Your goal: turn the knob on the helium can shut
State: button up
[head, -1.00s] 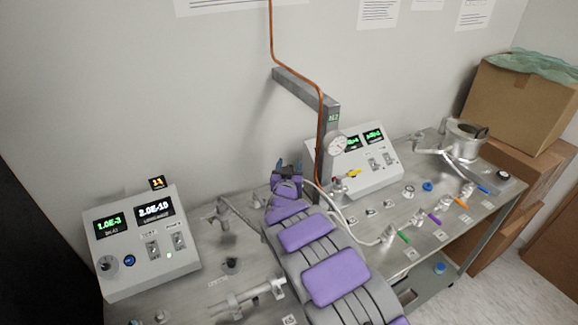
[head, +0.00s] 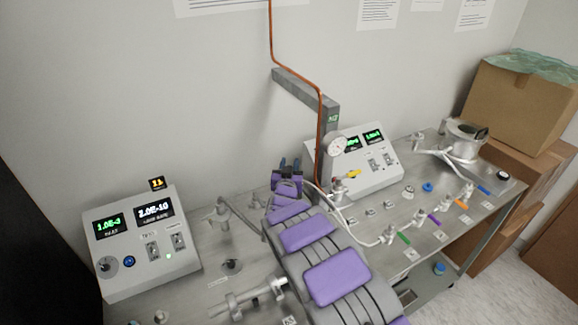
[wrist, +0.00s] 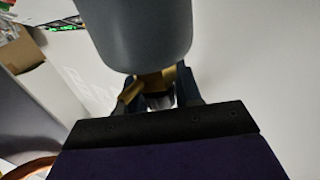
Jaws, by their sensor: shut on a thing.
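In the wrist view a smooth grey rounded body, which looks like the helium can (wrist: 140,35), fills the top middle. A brass-coloured knob (wrist: 153,82) sits just below its edge. My gripper (wrist: 168,92) is shut on this knob, with one dark finger on each side. The fingers and the grey body partly hide the knob, so its turned angle cannot be told. In the head view my gripper (head: 290,165) is at the end of my purple and grey arm, near the wall and left of the grey post. I cannot make out the can there.
Display boxes stand at left (head: 140,240) and right (head: 365,165). Valves and hoses crowd the metal bench (head: 365,215).

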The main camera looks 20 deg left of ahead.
jog(key=shift+r+n+g+y+b, duration=0.15)
jog(key=shift+n+g+y+b, duration=0.45)
jog(key=shift+n+y+b, duration=0.65)
jog(key=shift+a+r+n+g+y+p, duration=0.15)
jog(key=shift+n+g+y+p, duration=0.35)
jog(key=shift+y, duration=0.35)
jog(key=shift+a+r+n+g+y+p, duration=0.1)
jog(key=shift+n+g+y+p, duration=0.3)
jog(key=shift+y+p, duration=0.3)
jog(key=shift+s+a+f+y, duration=0.15)
jog(key=shift+f+y, duration=0.05)
jog(key=shift+y, duration=0.2)
jog(key=o, duration=1)
jog(key=shift+f, duration=0.1)
jog(key=shift+c, duration=0.2)
jog(key=shift+s, duration=0.1)
jog(key=p+v, duration=0.2)
jog(key=v, duration=1.5)
